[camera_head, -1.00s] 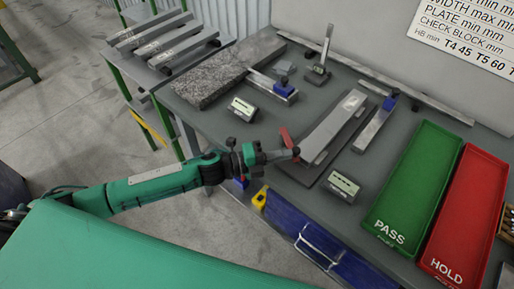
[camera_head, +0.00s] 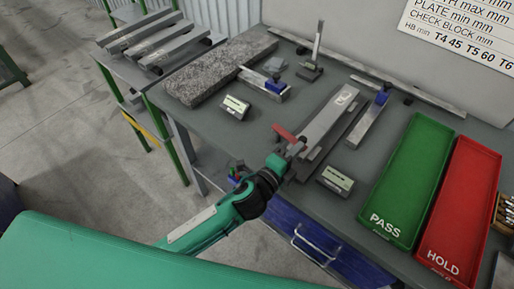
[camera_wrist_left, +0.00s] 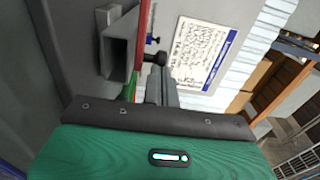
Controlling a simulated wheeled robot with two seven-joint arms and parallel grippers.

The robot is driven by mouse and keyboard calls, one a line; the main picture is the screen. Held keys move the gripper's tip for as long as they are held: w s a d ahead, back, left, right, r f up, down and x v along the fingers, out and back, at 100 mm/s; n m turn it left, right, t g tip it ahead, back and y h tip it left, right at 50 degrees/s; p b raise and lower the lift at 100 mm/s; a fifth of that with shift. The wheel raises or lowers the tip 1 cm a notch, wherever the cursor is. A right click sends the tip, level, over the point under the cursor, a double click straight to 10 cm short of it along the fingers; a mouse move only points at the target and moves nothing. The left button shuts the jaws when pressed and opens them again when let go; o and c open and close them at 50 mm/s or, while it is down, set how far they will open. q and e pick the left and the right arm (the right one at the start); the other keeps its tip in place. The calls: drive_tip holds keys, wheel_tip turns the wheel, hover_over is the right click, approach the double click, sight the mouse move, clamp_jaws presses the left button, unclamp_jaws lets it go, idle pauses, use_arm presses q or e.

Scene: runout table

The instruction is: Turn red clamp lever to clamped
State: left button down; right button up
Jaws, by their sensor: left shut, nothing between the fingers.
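The red clamp lever (camera_head: 284,133) points up and left from the near left end of a grey steel bar (camera_head: 328,118) on a dark base plate. In the left wrist view the lever is probably the thin red strip (camera_wrist_left: 144,35) just beyond the fingers. My left gripper (camera_head: 296,148) is shut and empty at the lever's near end. I cannot tell whether it touches the lever. Its closed fingers (camera_wrist_left: 160,85) also show in the left wrist view. The lever's pivot is partly hidden by the gripper. My right gripper is not in view.
Small display boxes (camera_head: 335,179) and (camera_head: 236,107) stand near the bar. A granite slab (camera_head: 220,68) lies behind left. A blue-ended gauge (camera_head: 372,118) lies to the right, then the green PASS tray (camera_head: 411,180) and red HOLD tray (camera_head: 462,210). A blue drawer (camera_head: 310,240) is below.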

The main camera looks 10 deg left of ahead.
use_arm(q)
drive_tip(key=shift+w+d, duration=0.2)
drive_tip(key=shift+w, duration=0.15)
drive_tip(key=shift+w+d, duration=0.15)
drive_tip(key=shift+d, duration=0.1)
idle(0.4)
